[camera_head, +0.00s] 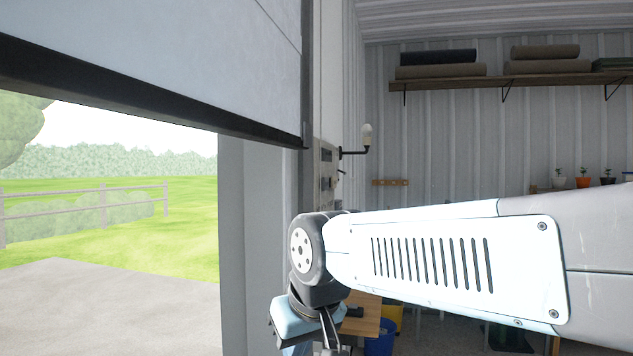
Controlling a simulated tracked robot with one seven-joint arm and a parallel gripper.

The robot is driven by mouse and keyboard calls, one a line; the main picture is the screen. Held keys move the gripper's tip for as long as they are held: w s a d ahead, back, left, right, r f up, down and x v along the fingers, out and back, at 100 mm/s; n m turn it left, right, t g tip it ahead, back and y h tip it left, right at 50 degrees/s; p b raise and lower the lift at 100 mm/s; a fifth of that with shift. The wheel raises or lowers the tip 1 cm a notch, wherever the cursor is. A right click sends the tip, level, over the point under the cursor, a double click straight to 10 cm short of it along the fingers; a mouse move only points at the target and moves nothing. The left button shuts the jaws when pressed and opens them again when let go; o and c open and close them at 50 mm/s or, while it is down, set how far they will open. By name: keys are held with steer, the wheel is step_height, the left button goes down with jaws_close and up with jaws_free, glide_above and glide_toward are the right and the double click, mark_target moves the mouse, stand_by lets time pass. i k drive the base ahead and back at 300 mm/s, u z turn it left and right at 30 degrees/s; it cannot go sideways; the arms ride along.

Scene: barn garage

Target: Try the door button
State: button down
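The big garage door (180,50) is partly raised, with a dark bottom edge, and open ground shows under it. Beside the door's right edge, a narrow pale panel (326,165) with small dark fittings is fixed to the wall. It may carry the door button, but the fittings are too small to tell which is a button. My arm reaches in from the right, and its wrist hangs low, below the panel and apart from it.
A lamp (366,138) on a black bracket sticks out right of the panel. A wall shelf (490,82) holds rolls. Small potted plants (584,178) stand at the right. A wooden surface (362,316), a yellow bin (392,318) and a blue bin (380,343) are behind my arm.

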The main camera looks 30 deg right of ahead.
mark_target(324, 181)
steer(key=z, duration=0.35)
steer(key=i, duration=0.8)
steer(key=z, duration=0.5)
steer(key=k, duration=0.95)
steer(key=z, duration=0.15)
steer(key=i, duration=0.95)
steer(key=u, duration=0.05)
